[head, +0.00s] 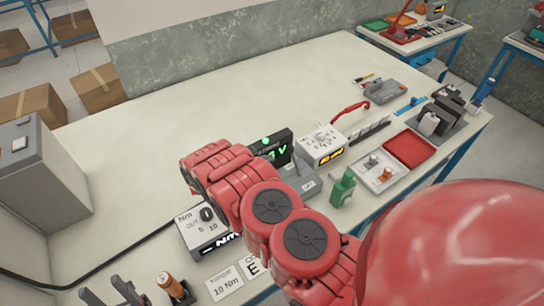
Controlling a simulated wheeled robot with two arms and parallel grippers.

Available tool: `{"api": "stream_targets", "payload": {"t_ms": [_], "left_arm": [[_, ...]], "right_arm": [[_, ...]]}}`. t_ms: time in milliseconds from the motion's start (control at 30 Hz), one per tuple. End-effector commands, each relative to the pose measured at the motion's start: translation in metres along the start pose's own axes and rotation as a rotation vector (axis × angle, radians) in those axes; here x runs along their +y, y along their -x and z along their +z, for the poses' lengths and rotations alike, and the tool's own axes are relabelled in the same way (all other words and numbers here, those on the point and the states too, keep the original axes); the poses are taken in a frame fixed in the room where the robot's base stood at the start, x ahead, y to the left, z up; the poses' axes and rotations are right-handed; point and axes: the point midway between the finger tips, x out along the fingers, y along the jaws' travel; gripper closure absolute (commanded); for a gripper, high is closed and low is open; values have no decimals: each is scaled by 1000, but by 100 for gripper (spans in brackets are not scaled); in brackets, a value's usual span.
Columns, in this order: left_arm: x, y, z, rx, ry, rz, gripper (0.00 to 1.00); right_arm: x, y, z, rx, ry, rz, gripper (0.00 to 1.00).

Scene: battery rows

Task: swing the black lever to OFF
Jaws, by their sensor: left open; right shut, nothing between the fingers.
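I cannot make out a black lever or an OFF mark in the head view; my arm covers part of the bench middle. A small black knob (207,214) sits on the grey Nm box (205,236), left of my arm. A red, ribbed arm of mine comes in from the lower right and reaches up and left over the bench. Its gripper fingers are hidden, so their distance to anything cannot be told. My other gripper is not seen.
A black meter with green digits (272,146) and a white box with a yellow display (321,146) stand beyond my arm. The bench top (215,100) behind is clear.

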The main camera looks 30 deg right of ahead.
Motion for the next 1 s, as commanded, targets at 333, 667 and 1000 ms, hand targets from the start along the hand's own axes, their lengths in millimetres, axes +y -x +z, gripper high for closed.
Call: {"api": "stream_targets", "payload": {"t_ms": [333, 667, 1000], "left_arm": [[-1, -17, -3, 0, 0, 0, 50], [-1, -15, -2, 0, 0, 0, 50], [-1, -15, -2, 0, 0, 0, 50]], "right_arm": [[-1, -52, 2, -2, -1, -1, 100], [-2, -83, 2, -3, 0, -2, 100], [-2, -86, 2, -1, 1, -2, 100]]}}
